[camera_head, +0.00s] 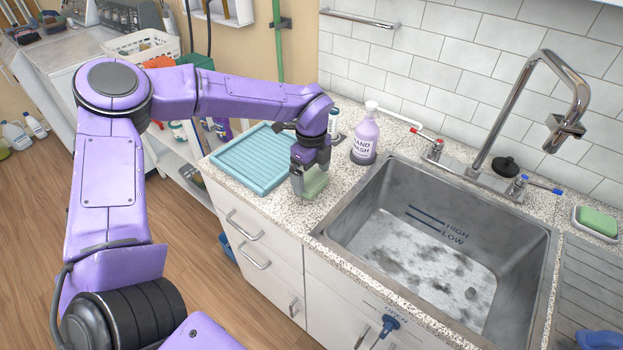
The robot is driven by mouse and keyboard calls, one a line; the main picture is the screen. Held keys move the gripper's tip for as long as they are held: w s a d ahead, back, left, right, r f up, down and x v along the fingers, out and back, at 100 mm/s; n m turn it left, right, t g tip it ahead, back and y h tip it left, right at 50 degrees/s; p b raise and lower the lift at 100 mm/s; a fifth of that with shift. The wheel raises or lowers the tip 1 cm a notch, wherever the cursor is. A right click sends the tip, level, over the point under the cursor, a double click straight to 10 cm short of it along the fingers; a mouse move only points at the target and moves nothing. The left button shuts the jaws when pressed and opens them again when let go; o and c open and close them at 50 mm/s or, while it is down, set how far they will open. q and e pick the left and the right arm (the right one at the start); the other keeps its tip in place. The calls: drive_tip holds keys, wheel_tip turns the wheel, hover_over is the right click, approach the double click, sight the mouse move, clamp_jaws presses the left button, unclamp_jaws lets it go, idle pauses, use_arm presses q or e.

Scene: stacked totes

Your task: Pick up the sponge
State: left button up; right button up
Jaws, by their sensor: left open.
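My left gripper (304,178) points down over the counter, between the blue drying mat and the sink. It is open. My right gripper is not in view.
The steel sink (345,228) is to the right, with a tall faucet (500,110) behind it. A hand wash bottle (365,137) stands close behind the gripper. A light blue ridged mat (245,155) lies to the left. A green block (598,220) sits in a white dish at far right.

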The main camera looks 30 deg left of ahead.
use_arm(q)
wheel_tip(320, 180, down, 2)
drive_tip(key=shift+w+f, duration=0.1)
drive_tip(key=shift+w, duration=0.05)
drive_tip(key=c, duration=0.8)
drive_tip(key=shift+c, duration=0.3)
